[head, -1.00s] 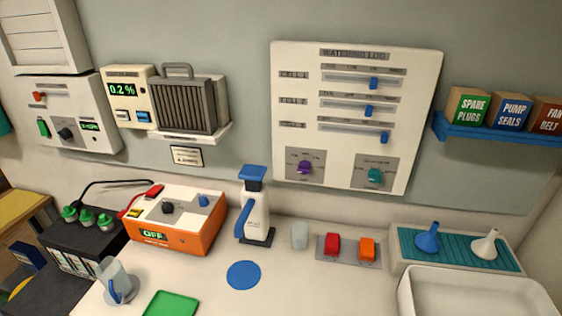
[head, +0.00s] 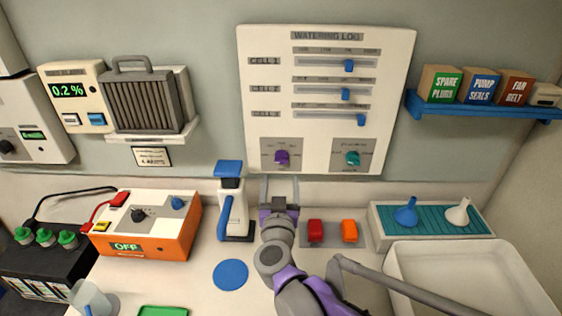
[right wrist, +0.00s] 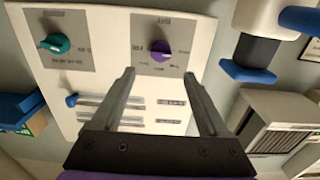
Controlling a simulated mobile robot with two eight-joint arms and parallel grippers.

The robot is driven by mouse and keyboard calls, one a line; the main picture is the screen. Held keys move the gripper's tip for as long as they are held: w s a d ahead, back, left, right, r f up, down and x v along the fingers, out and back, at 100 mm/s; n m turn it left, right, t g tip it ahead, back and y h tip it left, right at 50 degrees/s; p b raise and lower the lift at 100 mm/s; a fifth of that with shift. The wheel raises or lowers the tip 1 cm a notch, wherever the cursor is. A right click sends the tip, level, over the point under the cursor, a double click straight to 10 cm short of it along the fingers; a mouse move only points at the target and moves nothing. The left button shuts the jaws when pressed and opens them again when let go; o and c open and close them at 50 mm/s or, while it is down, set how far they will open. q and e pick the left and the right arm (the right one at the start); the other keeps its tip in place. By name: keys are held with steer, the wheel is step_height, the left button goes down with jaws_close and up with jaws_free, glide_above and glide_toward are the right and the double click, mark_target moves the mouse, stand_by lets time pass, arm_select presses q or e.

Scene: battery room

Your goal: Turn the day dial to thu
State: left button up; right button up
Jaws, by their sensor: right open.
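The white watering log panel (head: 325,130) hangs on the wall. A purple dial (head: 282,157) is at its lower left and a teal dial (head: 352,158) at its lower right. The lettering around both dials is too small to read surely. My right gripper (head: 280,188) is open and empty, just below the purple dial in the head view. In the right wrist view, upside down, the purple dial (right wrist: 160,51) shows beyond and between my open fingertips (right wrist: 159,76), apart from them. The teal dial (right wrist: 56,44) is to the left there. My left gripper is not in view.
A blue shelf (head: 480,106) with boxes is at right.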

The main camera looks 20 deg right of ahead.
mark_target(281, 161)
steer(key=p+x, duration=0.1)
steer(key=x, duration=0.8)
steer(key=shift+w, duration=0.2)
jaws_close()
